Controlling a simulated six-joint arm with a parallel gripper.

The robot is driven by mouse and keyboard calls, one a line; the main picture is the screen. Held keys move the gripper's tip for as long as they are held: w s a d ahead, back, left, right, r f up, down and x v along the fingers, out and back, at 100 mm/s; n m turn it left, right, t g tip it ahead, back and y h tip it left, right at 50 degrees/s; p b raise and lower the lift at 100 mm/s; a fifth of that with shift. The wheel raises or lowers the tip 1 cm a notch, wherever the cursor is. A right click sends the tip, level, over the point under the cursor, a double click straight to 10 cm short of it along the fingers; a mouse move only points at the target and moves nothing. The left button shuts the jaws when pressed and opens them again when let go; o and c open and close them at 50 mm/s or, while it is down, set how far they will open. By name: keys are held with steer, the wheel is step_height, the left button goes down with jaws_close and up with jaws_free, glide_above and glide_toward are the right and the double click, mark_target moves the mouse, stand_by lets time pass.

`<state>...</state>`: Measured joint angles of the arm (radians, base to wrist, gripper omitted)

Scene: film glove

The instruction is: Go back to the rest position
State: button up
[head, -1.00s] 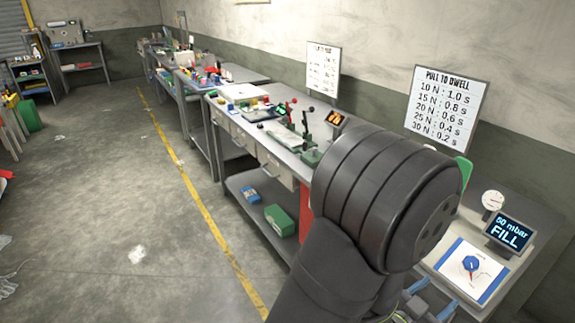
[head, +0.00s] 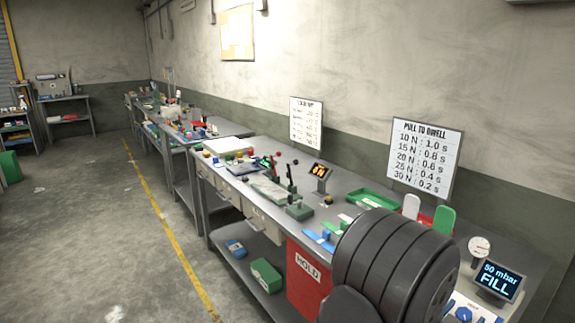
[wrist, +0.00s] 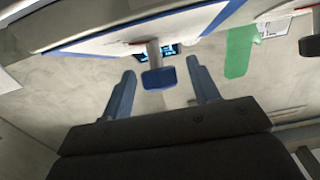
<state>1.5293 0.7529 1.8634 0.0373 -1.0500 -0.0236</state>
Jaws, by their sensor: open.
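My gripper (wrist: 161,66) shows in the wrist view with its two blue-grey fingers apart. A blue knob (wrist: 158,79) on a pale stem appears between the fingers, with clear gaps on both sides. How far it is from the fingertips in depth I cannot tell. In the head view the blue knob (head: 463,314) sits on a white panel at the bottom edge, partly cut off. My dark arm link fills the lower right there and hides my gripper.
A lit display (head: 498,281) reading "50 mbar FILL" and a round gauge (head: 479,247) stand behind the panel. A green upright paddle (head: 444,219), a green tray (head: 367,199) and a red HOLD bin (head: 307,277) are near my arm.

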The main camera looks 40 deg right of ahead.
steer(key=shift+d, duration=1.3)
